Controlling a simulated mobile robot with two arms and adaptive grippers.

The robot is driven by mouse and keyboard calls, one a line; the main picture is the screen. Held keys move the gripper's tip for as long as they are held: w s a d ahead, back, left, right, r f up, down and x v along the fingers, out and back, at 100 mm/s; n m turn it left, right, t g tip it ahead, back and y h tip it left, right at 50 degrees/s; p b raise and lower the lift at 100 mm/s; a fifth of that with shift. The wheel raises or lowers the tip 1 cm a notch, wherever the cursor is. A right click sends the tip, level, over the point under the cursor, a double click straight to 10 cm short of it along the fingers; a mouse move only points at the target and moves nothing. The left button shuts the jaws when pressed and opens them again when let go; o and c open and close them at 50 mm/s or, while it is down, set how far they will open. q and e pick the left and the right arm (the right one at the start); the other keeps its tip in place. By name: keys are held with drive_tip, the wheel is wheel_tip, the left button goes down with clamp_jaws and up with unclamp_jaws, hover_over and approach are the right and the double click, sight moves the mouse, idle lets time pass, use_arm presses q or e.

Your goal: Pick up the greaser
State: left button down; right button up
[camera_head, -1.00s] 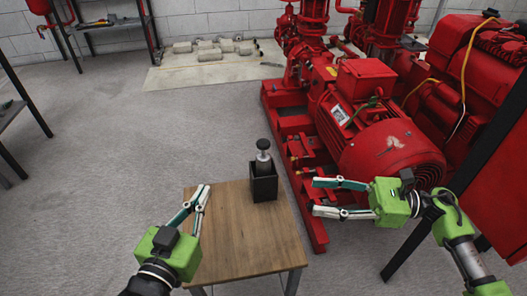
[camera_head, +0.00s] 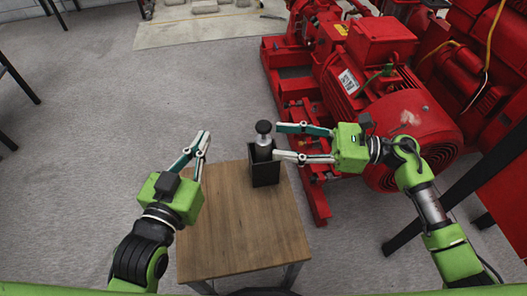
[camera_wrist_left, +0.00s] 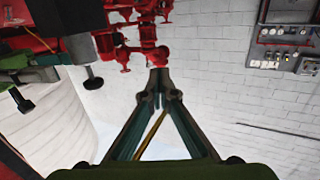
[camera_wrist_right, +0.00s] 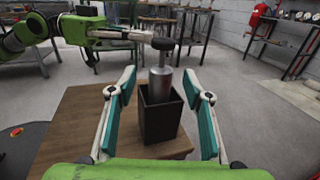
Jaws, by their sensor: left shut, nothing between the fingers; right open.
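The greaser (camera_head: 263,141) is a silver cylinder with a black round knob on top. It stands upright in an open black box (camera_head: 265,173) at the back right of the small wooden table (camera_head: 240,230). My right gripper (camera_head: 276,141) is open, its fingers pointing left and reaching to the greaser. In the right wrist view the greaser (camera_wrist_right: 161,85) and the box (camera_wrist_right: 162,122) appear between and beyond the spread fingers. I cannot tell whether a finger touches. My left gripper (camera_head: 204,137) is shut and empty, left of the box and apart from it.
A large red pumpset (camera_head: 385,110) stands right of and behind the table, close to my right arm. Grey floor (camera_head: 90,150) is clear to the left. A pale mat (camera_head: 205,28) with parts lies at the back.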

sight(263, 138)
drive_tip(key=a, duration=0.4)
drive_tip(key=shift+w+a+f+b, duration=0.15)
drive_tip(key=shift+w+f+b, duration=0.15)
drive_tip(key=shift+w+f, duration=0.1)
drive_tip(key=shift+a, duration=0.5)
use_arm(q)
drive_tip(key=r, duration=0.2)
drive_tip(key=r+t, duration=0.1)
drive_tip(key=shift+w+d+h, duration=0.1)
drive_tip(key=shift+d+h, duration=0.15)
drive_tip(key=shift+h, duration=0.05)
use_arm(e)
drive_tip(key=shift+r, duration=0.1)
clamp_jaws()
